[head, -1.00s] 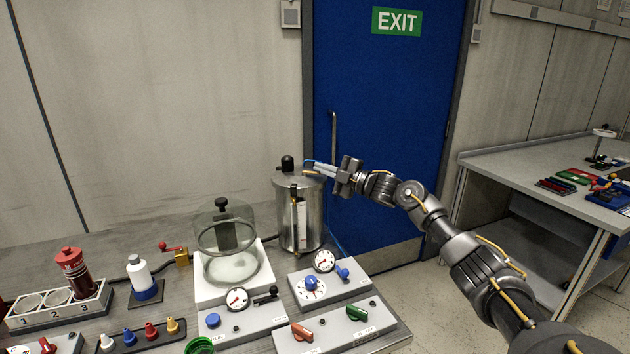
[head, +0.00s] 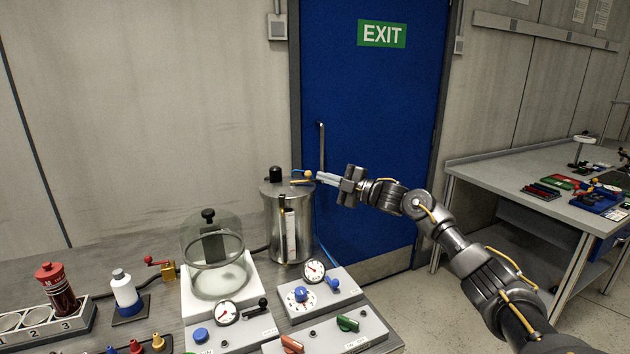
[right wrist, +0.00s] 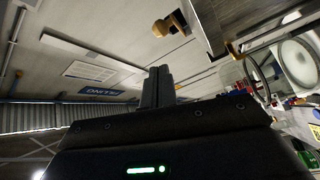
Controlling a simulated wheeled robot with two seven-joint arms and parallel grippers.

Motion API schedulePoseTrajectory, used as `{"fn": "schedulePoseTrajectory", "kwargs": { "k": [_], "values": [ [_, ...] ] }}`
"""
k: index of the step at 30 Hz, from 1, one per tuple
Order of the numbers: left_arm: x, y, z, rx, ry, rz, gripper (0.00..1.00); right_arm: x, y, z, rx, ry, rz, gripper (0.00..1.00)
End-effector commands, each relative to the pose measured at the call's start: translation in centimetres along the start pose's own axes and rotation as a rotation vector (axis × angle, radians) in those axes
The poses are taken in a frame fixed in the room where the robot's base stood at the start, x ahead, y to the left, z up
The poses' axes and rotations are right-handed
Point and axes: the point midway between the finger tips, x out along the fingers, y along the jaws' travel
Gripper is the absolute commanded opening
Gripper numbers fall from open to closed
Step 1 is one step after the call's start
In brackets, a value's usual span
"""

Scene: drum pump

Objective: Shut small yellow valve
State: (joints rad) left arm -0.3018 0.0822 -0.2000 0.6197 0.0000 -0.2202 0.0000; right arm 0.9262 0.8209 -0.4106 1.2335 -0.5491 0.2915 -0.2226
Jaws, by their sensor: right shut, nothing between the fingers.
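The small yellow valve (head: 308,174) sits at the top right of the metal drum (head: 273,225), with a rounded yellow knob beside a thin blue line. My right gripper (head: 318,177) is shut and empty, its fingers pointing left close to the knob. I cannot tell in the head view whether they touch. In the right wrist view the shut fingers (right wrist: 158,80) point up the picture, and a yellow-brown fitting (right wrist: 170,25) beside the metal drum (right wrist: 215,25) stands apart from them. My left gripper is not in view.
A glass bell jar (head: 212,245) stands left of the drum. Panels with gauges, blue knobs and levers (head: 320,292) stand in front. A small brass valve with a red handle (head: 168,271) is farther left. The blue door (head: 370,110) is behind; the space right of the drum is free.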

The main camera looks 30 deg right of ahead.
Motion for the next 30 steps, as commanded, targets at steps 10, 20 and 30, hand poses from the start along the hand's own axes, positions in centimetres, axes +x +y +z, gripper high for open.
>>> {"fn": "schedulePoseTrajectory", "kwargs": {
  "k": [10,20,30],
  "values": [
    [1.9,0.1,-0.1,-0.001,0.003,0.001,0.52,-3.9,0.7,2.5,0.0,0.002,0.0,0.0],
    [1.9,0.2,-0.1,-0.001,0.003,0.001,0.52,-4.5,1.0,2.7,0.001,0.002,0.001,0.0],
    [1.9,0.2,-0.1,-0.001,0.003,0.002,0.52,-4.4,1.0,2.7,0.001,0.002,0.001,0.0]
  ]
}}
